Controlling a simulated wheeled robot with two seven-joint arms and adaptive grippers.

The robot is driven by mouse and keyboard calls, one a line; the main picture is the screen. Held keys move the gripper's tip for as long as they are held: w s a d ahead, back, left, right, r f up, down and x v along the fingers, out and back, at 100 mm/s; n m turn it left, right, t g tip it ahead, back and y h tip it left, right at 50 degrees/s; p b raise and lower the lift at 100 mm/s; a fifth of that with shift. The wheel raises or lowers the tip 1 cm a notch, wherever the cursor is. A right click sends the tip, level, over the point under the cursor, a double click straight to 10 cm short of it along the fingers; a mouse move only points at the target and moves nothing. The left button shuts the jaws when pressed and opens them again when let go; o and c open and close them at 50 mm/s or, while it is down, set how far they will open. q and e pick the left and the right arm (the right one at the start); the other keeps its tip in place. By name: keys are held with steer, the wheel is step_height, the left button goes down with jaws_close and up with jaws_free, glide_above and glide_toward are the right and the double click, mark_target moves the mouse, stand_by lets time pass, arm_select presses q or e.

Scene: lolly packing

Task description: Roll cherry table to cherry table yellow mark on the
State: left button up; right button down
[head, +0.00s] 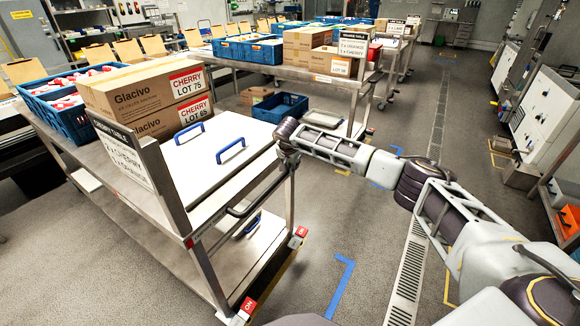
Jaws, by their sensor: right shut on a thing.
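The cherry table (215,187) is a steel trolley in the left foreground, with a lower shelf and wheels. A "CHERRY TABLE" sign (122,152) stands at its near end. My right gripper (287,150) is at the table's right near corner, shut on the table's push handle (245,207); the fingertips are partly hidden. A strip of yellow floor tape (272,283) shows beside the table's near wheels. Another yellow strip (447,287) lies right of the floor drain. Which one is the cherry table's mark, I cannot tell. My left gripper is out of view.
Glacivo cartons (150,98), a blue crate (75,118) and blue-handled lids ride on the table. Red "ON" tags (247,306) show at its wheels. A second loaded table (345,84) stands beyond. Blue tape (344,272) marks open floor to the right. Machines line the right wall.

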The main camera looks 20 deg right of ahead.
steer(key=shift+w+a, duration=0.1)
steer(key=shift+w, duration=0.05)
steer(key=c, duration=1.3)
jaws_free()
steer(key=shift+o, duration=0.2)
steer(key=shift+r, duration=0.1)
steer(key=v, duration=1.1)
steer(key=shift+s+r, duration=0.25)
steer(key=shift+r, duration=0.05)
steer(key=shift+a, duration=0.1)
